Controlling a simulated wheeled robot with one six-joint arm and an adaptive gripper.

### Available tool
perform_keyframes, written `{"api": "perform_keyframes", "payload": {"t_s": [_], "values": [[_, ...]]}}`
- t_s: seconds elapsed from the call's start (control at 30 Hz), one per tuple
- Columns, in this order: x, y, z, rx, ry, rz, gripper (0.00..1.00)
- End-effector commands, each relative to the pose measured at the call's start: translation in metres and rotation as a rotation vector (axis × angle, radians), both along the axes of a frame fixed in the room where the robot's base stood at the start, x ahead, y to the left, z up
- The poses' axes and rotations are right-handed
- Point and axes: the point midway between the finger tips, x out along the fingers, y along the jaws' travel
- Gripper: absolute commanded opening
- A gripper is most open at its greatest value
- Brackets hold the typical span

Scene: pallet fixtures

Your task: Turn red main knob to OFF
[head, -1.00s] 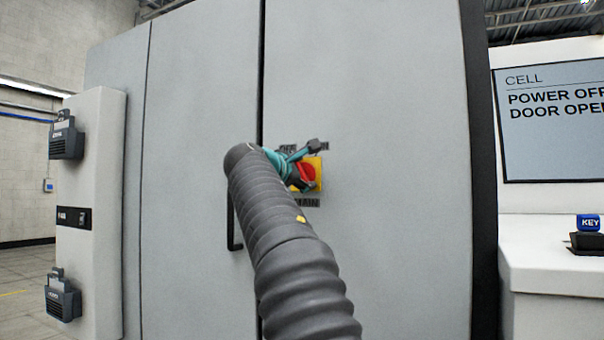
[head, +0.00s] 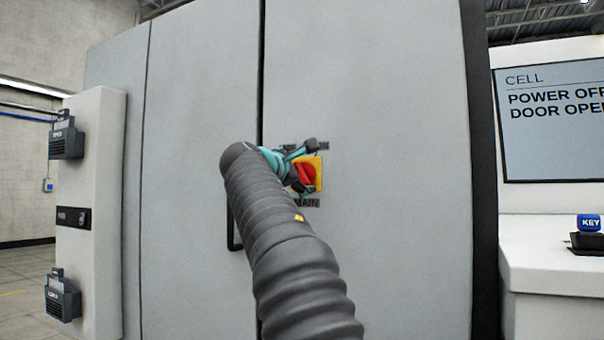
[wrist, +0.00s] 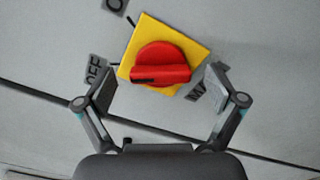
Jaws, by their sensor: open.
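The red main knob (head: 307,174) sits on a yellow square plate (head: 318,163) on the grey cabinet door. In the wrist view the red knob (wrist: 162,63) has a raised bar lying nearly level, with a dark mark at its left end, the side of the OFF label (wrist: 96,70). My gripper (wrist: 160,80) is open, one finger to the left and one to the right of the knob, with visible gaps. In the head view my gripper (head: 298,165) is at the plate and partly covers the knob and labels.
The MAIN label (wrist: 205,92) is partly hidden by the right finger. A dark handle (head: 234,235) on the cabinet is mostly behind my arm. A screen (head: 550,120) at right reads POWER OFF, DOOR OPEN, above a ledge with a blue KEY tag (head: 589,222).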

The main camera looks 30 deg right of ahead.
Motion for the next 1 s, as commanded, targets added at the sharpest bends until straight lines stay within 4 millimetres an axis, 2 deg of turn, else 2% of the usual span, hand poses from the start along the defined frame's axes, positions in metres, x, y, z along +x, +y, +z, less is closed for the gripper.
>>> {"api": "perform_keyframes", "payload": {"t_s": [0.3, 0.5, 0.7, 1.0], "values": [[-0.037, 0.048, 0.001, 0.000, 0.000, 0.005, 0.94], [-0.057, 0.073, 0.000, 0.000, 0.000, 0.004, 0.94], [-0.066, 0.085, 0.000, -0.001, 0.000, 0.001, 0.94], [-0.068, 0.087, 0.000, -0.001, 0.001, 0.000, 0.94]]}}
